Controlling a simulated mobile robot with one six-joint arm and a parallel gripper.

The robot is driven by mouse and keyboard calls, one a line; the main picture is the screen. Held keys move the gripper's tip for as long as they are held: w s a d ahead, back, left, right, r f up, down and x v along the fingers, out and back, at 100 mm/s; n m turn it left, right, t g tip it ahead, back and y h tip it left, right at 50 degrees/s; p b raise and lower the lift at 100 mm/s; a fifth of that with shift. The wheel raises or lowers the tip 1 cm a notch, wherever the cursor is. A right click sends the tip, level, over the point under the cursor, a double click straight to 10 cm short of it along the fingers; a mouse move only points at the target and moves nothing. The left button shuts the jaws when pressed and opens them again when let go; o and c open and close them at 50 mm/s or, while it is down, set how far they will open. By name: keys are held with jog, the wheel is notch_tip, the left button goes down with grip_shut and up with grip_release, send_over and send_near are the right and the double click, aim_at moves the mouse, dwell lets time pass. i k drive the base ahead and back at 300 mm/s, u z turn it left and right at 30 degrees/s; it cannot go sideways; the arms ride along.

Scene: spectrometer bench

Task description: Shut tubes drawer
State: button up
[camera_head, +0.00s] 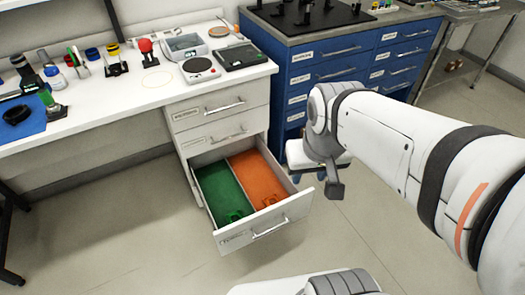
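An open drawer (265,231) is the lowest of the white cabinet under the bench. It is pulled well out toward the lower right, with its handle on the front panel. Inside are a green section (218,188) on the left and an orange section (258,178) on the right, each with a small same-coloured item near the front. The label on its front is too small to read. My gripper (335,190) hangs to the right of the drawer, near its front right corner. It appears apart from the drawer; its fingers are mostly hidden, so their opening is unclear.
Two shut drawers (219,108) sit above the open one. A blue cabinet (345,62) with several shut drawers stands behind my arm. The white bench (125,88) holds a scale (199,69) and small lab items. Floor in front of the drawer is clear at the left.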

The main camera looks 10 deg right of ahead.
aim_at(228, 179)
jog(key=u, duration=0.2)
jog(key=i, duration=0.35)
jog(key=u, duration=0.75)
jog(key=k, duration=1.5)
jog(key=z, duration=0.75)
jog(key=i, duration=1)
jog(key=z, duration=0.05)
